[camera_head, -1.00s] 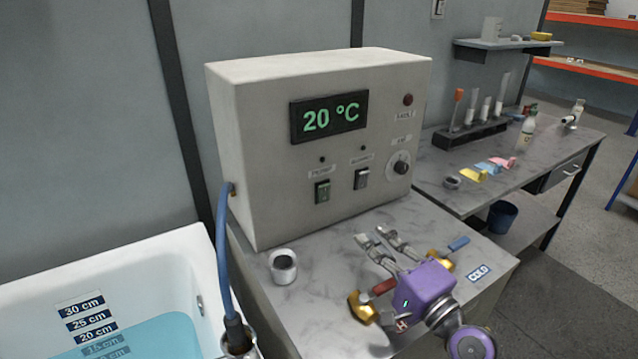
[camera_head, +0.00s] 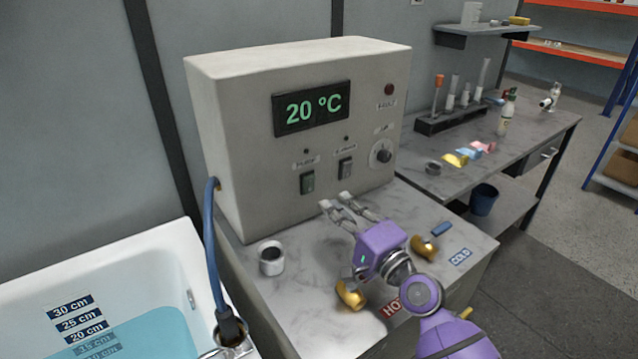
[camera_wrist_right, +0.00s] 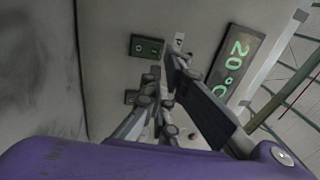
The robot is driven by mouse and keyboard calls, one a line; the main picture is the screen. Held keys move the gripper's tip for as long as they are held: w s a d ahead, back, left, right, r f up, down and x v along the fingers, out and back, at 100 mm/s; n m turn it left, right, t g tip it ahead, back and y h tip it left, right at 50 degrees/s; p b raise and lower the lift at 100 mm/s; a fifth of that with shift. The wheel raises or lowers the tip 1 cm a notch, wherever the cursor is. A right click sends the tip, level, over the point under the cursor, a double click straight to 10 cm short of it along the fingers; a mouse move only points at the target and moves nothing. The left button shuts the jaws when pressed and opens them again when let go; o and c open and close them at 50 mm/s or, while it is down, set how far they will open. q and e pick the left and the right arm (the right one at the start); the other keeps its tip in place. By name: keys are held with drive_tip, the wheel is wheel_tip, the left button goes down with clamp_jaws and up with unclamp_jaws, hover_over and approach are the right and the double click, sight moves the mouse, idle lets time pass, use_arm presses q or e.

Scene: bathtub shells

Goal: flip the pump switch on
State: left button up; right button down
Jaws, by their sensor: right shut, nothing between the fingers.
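My right gripper (camera_head: 336,201) is shut and empty, in front of the panel, below and slightly right of the pump switch in the head view. Any contact with the panel cannot be made out. My left gripper is not in view.
A second rocker switch (camera_head: 346,168) is right of the pump switch, with a knob (camera_head: 381,153) further right. The display (camera_head: 311,108) reads 20 °C. A white cup (camera_head: 271,258) and brass taps are on the bench. A bathtub (camera_head: 180,250) with water is at left.

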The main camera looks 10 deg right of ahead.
sight(307, 173)
drive_tip(key=x, duration=0.6)
drive_tip(key=shift+w+a+r+p, duration=0.1)
drive_tip(key=shift+w+a+p, duration=0.1)
drive_tip(key=shift+p, duration=0.15)
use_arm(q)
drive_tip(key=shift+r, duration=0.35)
use_arm(e)
drive_tip(key=shift+w+a, duration=0.2)
drive_tip(key=shift+w, duration=0.45)
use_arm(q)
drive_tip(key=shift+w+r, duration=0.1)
use_arm(e)
drive_tip(key=shift+w+a+r, duration=0.15)
drive_tip(key=shift+w+r, duration=0.05)
drive_tip(key=shift+w, duration=0.25)
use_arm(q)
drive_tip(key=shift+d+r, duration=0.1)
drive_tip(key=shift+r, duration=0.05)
use_arm(e)
drive_tip(key=shift+s, duration=0.15)
